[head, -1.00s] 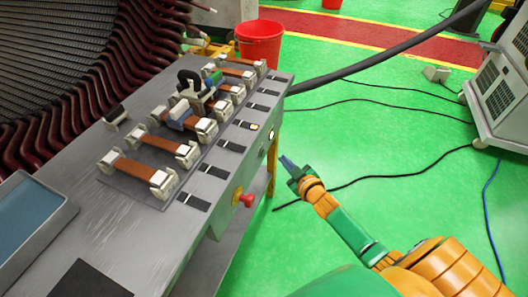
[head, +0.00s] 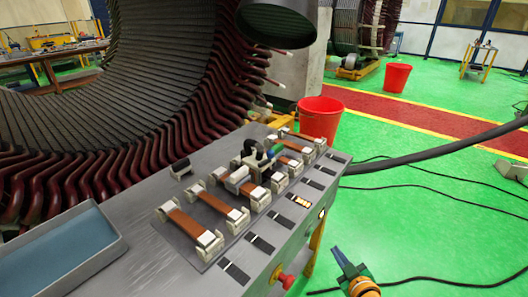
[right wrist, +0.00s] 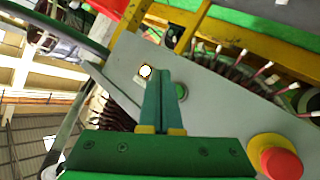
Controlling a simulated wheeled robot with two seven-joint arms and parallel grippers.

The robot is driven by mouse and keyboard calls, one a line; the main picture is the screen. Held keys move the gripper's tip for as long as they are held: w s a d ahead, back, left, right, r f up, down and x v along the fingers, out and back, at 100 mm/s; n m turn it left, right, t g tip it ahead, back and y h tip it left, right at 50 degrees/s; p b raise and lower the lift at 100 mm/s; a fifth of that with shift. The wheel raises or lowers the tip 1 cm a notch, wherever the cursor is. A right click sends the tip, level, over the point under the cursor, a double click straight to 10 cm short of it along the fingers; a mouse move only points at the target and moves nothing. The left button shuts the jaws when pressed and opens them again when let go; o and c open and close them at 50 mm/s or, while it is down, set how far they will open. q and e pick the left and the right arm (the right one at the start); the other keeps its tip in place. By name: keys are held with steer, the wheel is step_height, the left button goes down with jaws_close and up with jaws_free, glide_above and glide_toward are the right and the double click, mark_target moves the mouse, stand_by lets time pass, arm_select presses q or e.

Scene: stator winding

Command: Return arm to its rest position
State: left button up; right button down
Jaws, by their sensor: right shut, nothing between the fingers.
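My right gripper (head: 340,257) is low at the bottom right of the head view, beyond the bench's right edge and over the green floor. In the right wrist view my right gripper (right wrist: 158,88) has its two fingers together, with nothing between them. The grey side of the bench, with a red knob (right wrist: 281,163) and a lit round button (right wrist: 145,71), shows behind the fingers. In the head view the right arm is mostly out of frame. My left gripper is not in either view.
The grey bench (head: 140,278) carries several copper bars in white clamps (head: 190,224), a black-handled tool (head: 252,152) and a blue tray (head: 60,258). The large stator (head: 190,80) stands behind. A red bucket (head: 320,120) and a thick grey hose (head: 430,154) are at the right. Green floor there is mostly open.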

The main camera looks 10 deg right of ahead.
steer(key=s+a+f+m+g, duration=0.1)
steer(key=s+a+f+g, duration=0.15)
steer(key=s+f, duration=0.6)
steer(key=s+a+f+m+g, duration=0.15)
steer(key=s+f+g, duration=0.25)
steer(key=s+f, duration=0.45)
steer(key=s+a+f+g, duration=0.3)
steer(key=s+f, duration=0.1)
steer(key=s, duration=0.6)
steer(key=s+a+f+g, duration=0.3)
steer(key=s+a+f, duration=0.1)
steer(key=s, duration=0.5)
steer(key=shift+s+f+g+y, duration=0.35)
steer(key=shift+f+y, duration=0.05)
steer(key=shift+f, duration=0.3)
steer(key=shift+w, duration=0.1)
